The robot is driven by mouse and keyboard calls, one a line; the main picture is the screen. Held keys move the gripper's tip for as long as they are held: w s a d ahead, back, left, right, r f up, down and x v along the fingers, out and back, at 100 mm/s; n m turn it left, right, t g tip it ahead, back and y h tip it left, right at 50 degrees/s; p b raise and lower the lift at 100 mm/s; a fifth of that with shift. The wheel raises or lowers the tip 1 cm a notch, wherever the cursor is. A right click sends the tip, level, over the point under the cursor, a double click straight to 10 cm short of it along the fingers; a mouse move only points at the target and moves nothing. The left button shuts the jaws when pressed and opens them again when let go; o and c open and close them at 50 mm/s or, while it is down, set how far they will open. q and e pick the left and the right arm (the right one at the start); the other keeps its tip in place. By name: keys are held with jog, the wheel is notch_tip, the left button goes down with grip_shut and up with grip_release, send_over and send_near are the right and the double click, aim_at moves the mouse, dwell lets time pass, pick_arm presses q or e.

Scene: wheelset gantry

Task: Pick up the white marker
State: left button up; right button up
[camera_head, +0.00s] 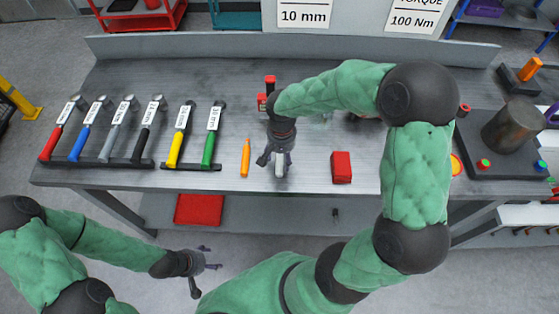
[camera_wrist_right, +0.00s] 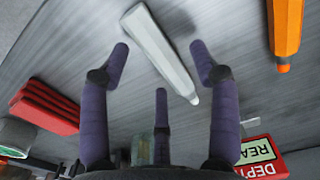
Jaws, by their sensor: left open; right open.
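The white marker (camera_wrist_right: 160,50) lies on the grey bench top, slanting across the right wrist view. In the head view it shows partly, as a pale end (camera_head: 281,166) beneath my right gripper (camera_head: 273,160). My right gripper also shows in the wrist view (camera_wrist_right: 159,72), its purple fingers spread open. Two fingers flank the marker and a third stands lower in the picture; whether any touches it I cannot tell. My left gripper (camera_head: 207,267) is open and empty, in front of the bench and below its top.
An orange marker (camera_head: 245,158) lies left of my right gripper. A red block (camera_head: 341,168) lies to its right. A red labelled device (camera_wrist_right: 262,160) stands behind the gripper. A dark platform with a metal cylinder (camera_head: 511,127) is at right.

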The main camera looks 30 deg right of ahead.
jog(key=shift+d+f, duration=0.1)
jog(key=shift+f, duration=0.55)
jog(key=shift+c, duration=0.3)
grip_shut()
jog(key=shift+r, duration=0.15)
jog(key=shift+r, duration=0.6)
jog(key=s+a+r, duration=0.1)
jog(key=r, duration=0.1)
jog(key=a+r+p, duration=0.1)
jog(key=r, duration=0.1)
jog(key=s+a+r+p, duration=0.1)
jog(key=r, duration=0.2)
jog(key=shift+s+a+r, duration=0.1)
jog(key=shift+s+a, duration=0.1)
jog(key=shift+s, duration=0.15)
jog(key=s+a+r+p, duration=0.1)
jog(key=s+a+r, duration=0.3)
jog(key=s+a, duration=0.2)
jog(key=shift+s+a+r+p, duration=0.2)
jog(key=shift+a+p, duration=0.2)
jog(key=shift+a, duration=0.3)
